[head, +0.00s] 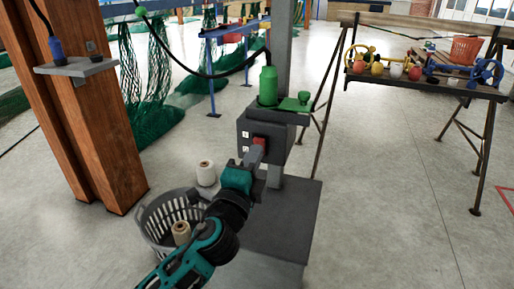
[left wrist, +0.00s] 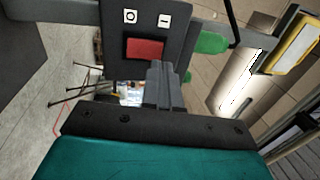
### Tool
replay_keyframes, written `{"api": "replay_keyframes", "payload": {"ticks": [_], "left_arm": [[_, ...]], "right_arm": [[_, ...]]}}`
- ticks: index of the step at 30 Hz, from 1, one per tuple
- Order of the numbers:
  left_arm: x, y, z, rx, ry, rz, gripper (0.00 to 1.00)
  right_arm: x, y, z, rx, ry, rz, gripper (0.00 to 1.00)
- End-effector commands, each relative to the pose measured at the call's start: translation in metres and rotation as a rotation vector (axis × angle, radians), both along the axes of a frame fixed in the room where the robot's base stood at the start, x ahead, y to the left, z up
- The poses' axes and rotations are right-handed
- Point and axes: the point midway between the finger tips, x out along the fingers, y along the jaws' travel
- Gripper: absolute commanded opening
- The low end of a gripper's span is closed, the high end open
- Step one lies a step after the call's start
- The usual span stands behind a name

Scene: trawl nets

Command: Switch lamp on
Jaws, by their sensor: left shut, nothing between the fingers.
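A dark grey switch box (head: 245,127) is on a grey post and carries a red rocker switch (head: 261,139). In the left wrist view the red rocker (left wrist: 146,48) lies below two white labels marked O (left wrist: 129,17) and I (left wrist: 163,20). My left gripper (head: 256,153) is shut and empty, its fingertips just in front of the rocker. In the left wrist view the fingertips overlap the lower right edge of the rocker, toward the I side. I cannot tell whether they touch it. No lit lamp is clearly identifiable. My right gripper is out of view.
A green bottle-shaped thing (head: 268,86) with a black cable stands on top of the box. A grey basket (head: 158,222) with spools is on the left, near a wooden post (head: 98,130). A trestle table (head: 428,84) stands at the right. Open floor lies between.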

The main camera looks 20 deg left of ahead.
Motion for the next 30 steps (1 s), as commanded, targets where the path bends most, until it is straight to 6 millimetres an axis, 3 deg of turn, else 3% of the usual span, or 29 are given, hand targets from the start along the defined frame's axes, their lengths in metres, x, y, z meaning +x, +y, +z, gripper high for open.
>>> {"api": "replay_keyframes", "payload": {"ticks": [6,19,26,30], "left_arm": [[0.018,-0.001,0.004,-0.001,-0.001,0.0,0.0],[0.021,-0.001,0.005,-0.002,0.002,0.0,0.0],[0.026,-0.001,0.015,0.0,0.051,0.0,0.0],[0.026,-0.001,0.006,0.0,0.053,-0.001,0.0]], "right_arm": [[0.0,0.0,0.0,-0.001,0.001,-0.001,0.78],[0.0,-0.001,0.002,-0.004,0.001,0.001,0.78],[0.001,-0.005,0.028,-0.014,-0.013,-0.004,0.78],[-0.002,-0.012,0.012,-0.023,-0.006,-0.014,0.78]]}}
